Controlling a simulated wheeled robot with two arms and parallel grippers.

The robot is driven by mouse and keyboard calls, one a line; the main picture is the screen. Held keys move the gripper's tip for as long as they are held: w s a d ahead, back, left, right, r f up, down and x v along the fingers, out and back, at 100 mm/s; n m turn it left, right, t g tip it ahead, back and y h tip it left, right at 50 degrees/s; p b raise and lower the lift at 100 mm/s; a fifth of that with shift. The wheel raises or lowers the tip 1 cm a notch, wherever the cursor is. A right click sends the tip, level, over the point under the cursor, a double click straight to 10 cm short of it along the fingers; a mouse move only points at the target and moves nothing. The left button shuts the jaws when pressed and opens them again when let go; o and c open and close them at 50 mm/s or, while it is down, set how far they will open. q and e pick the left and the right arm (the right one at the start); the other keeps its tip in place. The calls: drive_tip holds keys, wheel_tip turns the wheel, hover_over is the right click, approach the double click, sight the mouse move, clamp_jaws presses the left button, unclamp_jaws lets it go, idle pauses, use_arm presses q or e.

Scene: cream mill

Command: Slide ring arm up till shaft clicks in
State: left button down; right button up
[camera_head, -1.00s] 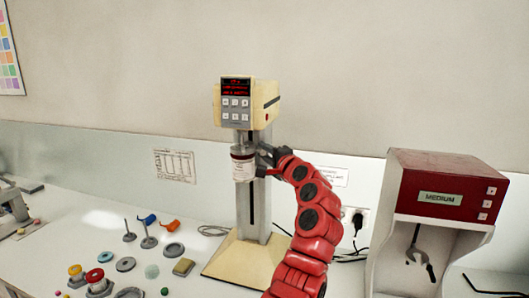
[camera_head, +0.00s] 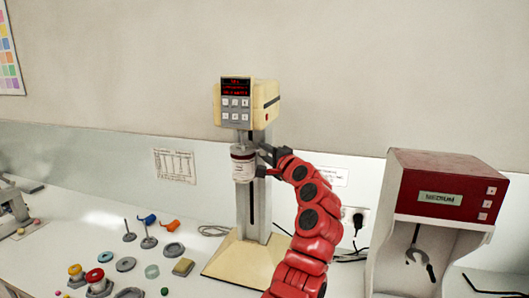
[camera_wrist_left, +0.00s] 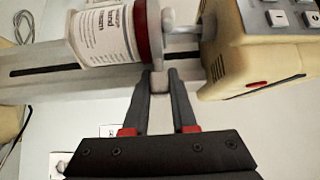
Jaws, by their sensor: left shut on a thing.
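The cream mill's motor head (camera_head: 247,103) sits on top of a grey upright column (camera_head: 262,200). A white labelled jar with a dark red rim (camera_head: 243,168) hangs upright in front of the column, just below the head. My left gripper (camera_head: 264,159) is at the jar's right side. In the wrist view its fingers (camera_wrist_left: 160,76) are closed around a small grey nub of the ring arm (camera_wrist_left: 160,88).
A red and white machine (camera_head: 440,195) stands to the right. The mill stands on a cream base (camera_head: 235,262). A power socket with cables (camera_head: 355,218) is behind.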

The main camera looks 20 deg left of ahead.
sight(264, 138)
use_arm(q)
drive_tip(key=shift+r+b, duration=0.6)
drive_tip(key=shift+r, duration=1.4)
drive_tip(key=c, duration=0.7)
unclamp_jaws()
drive_tip(key=shift+d+f, duration=0.1)
drive_tip(key=shift+f, duration=0.1)
drive_tip(key=shift+b+v, duration=3.05)
drive_tip(key=shift+v, duration=5.5)
drive_tip(key=shift+f, duration=0.2)
